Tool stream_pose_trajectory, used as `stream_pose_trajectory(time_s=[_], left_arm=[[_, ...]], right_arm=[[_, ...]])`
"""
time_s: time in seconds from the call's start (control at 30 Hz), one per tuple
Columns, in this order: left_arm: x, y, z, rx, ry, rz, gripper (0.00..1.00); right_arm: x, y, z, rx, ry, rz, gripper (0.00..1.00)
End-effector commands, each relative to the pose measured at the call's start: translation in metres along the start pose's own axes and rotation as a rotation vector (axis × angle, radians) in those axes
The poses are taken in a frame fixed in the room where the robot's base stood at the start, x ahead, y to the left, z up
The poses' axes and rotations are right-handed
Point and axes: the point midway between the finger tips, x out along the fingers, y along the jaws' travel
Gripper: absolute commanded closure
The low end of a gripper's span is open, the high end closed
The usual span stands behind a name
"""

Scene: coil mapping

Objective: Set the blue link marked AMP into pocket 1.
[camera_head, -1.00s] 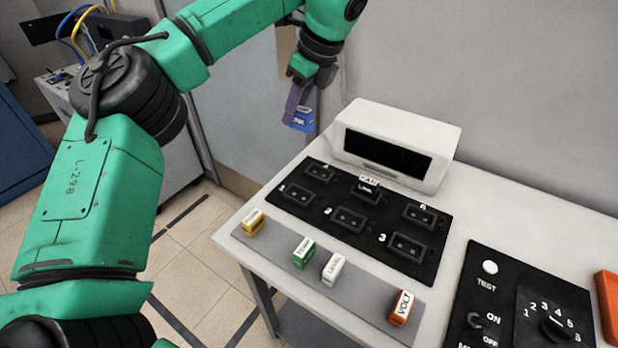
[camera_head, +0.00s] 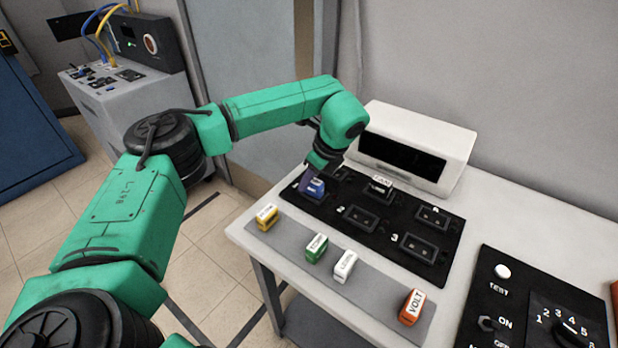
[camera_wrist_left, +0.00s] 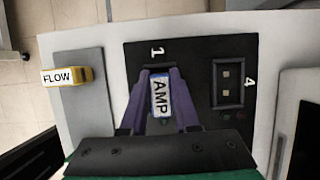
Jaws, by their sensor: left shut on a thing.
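The blue link marked AMP (camera_head: 313,188) is between the fingers of my left gripper (camera_head: 308,181), at the left end of the black panel (camera_head: 383,244). In the left wrist view the AMP link (camera_wrist_left: 160,95) shows its white label between the two purple fingers of my left gripper (camera_wrist_left: 160,84), which is shut on it. The link covers most of pocket 1 (camera_wrist_left: 158,69), beside the printed 1. I cannot tell whether the link is seated in the pocket or just above it. My right gripper is out of view.
Pocket 4 (camera_wrist_left: 228,83) is empty. Pockets 2 (camera_head: 357,219) and 3 (camera_head: 424,248) are empty. A FAN link (camera_head: 379,184) sits in a back pocket. A white box (camera_head: 416,147) stands behind.

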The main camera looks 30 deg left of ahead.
Motion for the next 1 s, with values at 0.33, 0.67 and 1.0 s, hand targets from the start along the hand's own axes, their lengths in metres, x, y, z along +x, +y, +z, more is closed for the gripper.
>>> stream_pose_trajectory(time_s=[0.33, 0.67, 1.0], left_arm=[[0.004, 0.000, -0.002, 0.001, 0.000, 0.001, 0.41], [-0.047, -0.002, -0.001, 0.001, 0.001, -0.006, 0.41], [-0.119, -0.001, 0.000, 0.001, 0.000, -0.001, 0.41]], right_arm=[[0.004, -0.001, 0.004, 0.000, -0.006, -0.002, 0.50], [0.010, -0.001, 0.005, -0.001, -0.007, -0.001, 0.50], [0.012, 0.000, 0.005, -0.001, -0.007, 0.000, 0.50]])
